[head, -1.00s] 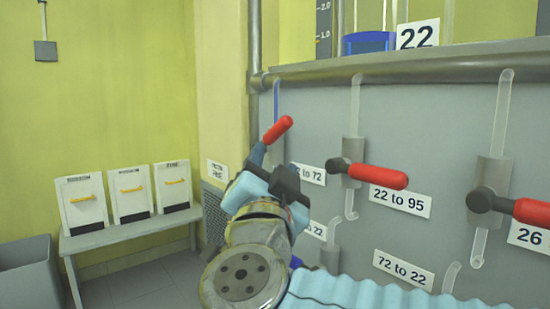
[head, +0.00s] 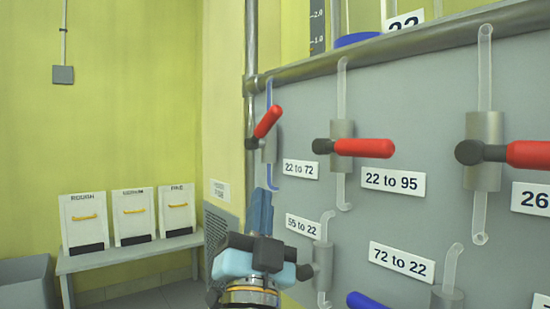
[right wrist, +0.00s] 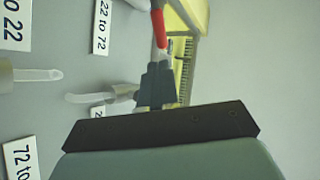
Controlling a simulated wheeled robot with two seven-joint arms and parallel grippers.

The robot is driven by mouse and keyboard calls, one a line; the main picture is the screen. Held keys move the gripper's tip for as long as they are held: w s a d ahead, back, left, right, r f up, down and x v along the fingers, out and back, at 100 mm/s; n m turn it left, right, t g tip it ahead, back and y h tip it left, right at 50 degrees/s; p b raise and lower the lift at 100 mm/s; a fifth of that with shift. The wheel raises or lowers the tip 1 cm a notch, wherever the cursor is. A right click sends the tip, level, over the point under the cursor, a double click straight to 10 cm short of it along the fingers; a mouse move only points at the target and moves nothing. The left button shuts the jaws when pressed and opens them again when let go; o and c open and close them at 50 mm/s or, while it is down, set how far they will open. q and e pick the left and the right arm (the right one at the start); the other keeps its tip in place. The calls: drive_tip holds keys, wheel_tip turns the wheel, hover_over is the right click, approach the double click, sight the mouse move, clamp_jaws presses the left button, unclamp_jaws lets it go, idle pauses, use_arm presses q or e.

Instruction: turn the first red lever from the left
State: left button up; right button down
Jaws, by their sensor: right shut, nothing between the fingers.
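The first red lever from the left (head: 267,122) is on the grey panel above the "22 to 72" label, with its red handle tilted up to the right. Its pipe above holds blue liquid. My right gripper (head: 260,196) is shut and empty, pointing up just below this lever, with a visible gap in the head view. In the right wrist view the shut fingers (right wrist: 157,76) point toward the red handle (right wrist: 158,28); whether they touch it there I cannot tell. My left gripper is not in view.
Two more red levers, at "22 to 95" (head: 364,148) and farther right (head: 528,154), lie horizontal. A blue lever (head: 366,301) shows at the bottom. A metal rail (head: 400,45) runs along the panel top. A bench (head: 130,256) with white bins stands at the left.

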drive_tip(key=p, duration=0.4)
approach(265, 120)
drive_tip(key=x, duration=0.5)
drive_tip(key=shift+w+d+f, duration=0.15)
drive_tip(key=shift+w+d, duration=0.1)
drive_tip(key=shift+d, duration=0.05)
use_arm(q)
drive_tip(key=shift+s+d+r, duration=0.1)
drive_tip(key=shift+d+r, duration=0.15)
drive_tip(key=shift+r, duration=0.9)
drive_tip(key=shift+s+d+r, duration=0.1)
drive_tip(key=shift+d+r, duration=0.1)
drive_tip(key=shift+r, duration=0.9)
use_arm(e)
drive_tip(key=shift+w+r, duration=0.35)
drive_tip(key=shift+w, duration=0.1)
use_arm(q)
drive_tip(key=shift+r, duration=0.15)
use_arm(e)
drive_tip(key=shift+r, duration=0.1)
